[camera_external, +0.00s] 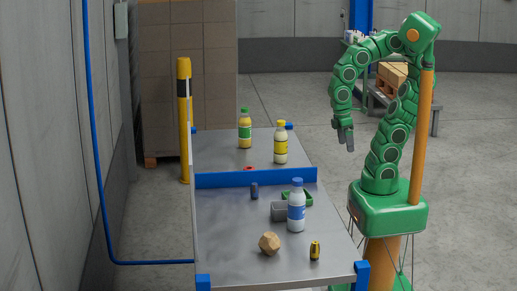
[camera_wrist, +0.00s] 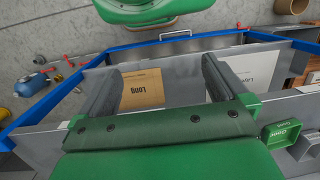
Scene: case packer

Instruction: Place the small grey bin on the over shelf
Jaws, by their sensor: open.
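The small grey bin (camera_external: 279,211) sits on the near half of the grey table, partly behind a white bottle with a blue cap and label (camera_external: 296,212). A small green bin (camera_external: 303,197) stands beside it. In the wrist view the green bin (camera_wrist: 282,136) is at the lower right, with grey bin-like shapes (camera_wrist: 305,148) next to it. I cannot tell which surface is the over shelf.
A blue strip (camera_external: 256,178) crosses the table (camera_external: 225,240). Beyond it stand a green-capped bottle (camera_external: 245,132) and a yellow-capped bottle (camera_external: 281,145). A wooden block (camera_external: 269,243), a yellow-and-black cylinder (camera_external: 315,250) and a dark blue cylinder (camera_external: 254,190) are nearer. A yellow post (camera_external: 184,120) rises left.

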